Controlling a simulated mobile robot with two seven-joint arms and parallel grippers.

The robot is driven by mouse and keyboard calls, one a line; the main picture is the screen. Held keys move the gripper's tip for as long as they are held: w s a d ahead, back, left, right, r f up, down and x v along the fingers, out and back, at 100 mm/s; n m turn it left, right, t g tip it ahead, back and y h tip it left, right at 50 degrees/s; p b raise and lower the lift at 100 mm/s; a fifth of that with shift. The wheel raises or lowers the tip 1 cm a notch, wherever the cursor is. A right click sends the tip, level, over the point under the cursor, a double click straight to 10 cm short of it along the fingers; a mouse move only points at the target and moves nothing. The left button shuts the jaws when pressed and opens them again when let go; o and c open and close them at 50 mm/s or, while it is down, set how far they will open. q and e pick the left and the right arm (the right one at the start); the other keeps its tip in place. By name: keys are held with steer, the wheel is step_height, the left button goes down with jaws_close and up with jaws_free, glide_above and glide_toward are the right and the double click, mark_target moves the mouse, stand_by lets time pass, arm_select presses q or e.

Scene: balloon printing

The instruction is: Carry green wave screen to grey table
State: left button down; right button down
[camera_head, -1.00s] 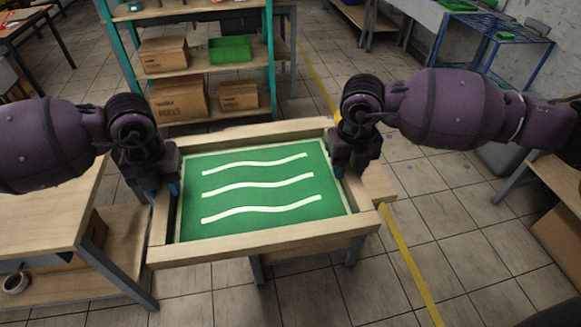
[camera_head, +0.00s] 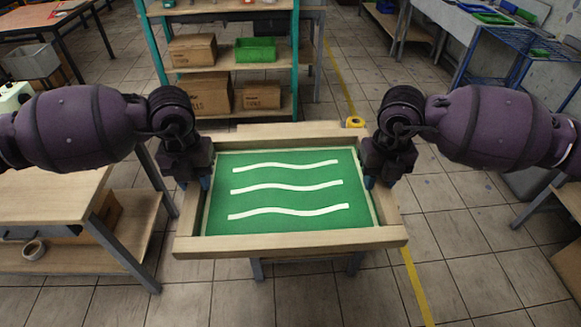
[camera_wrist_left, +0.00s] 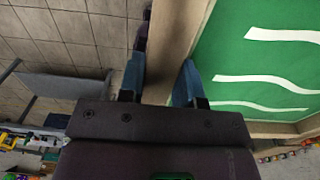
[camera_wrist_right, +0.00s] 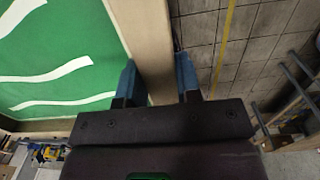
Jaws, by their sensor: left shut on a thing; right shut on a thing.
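The green wave screen (camera_head: 288,190) is a wooden frame around a green panel with three white wavy lines. It is held level in front of me in the head view. My left gripper (camera_head: 205,183) is shut on its left frame bar; the left wrist view shows the blue fingers (camera_wrist_left: 160,85) on both sides of the wood. My right gripper (camera_head: 370,181) is shut on the right frame bar, with its fingers (camera_wrist_right: 158,82) on either side in the right wrist view. I cannot tell which table is the grey table.
A wooden-topped table (camera_head: 60,210) with a lower shelf stands close at the left. Teal shelving (camera_head: 225,80) with cardboard boxes and a green bin (camera_head: 255,50) is behind. A stand shows partly under the screen. Tiled floor (camera_head: 460,220) is clear at the right.

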steer(key=shift+d, duration=0.45)
arm_select(q)
steer(key=shift+f, duration=0.15)
arm_select(e)
steer(key=shift+f, duration=0.1)
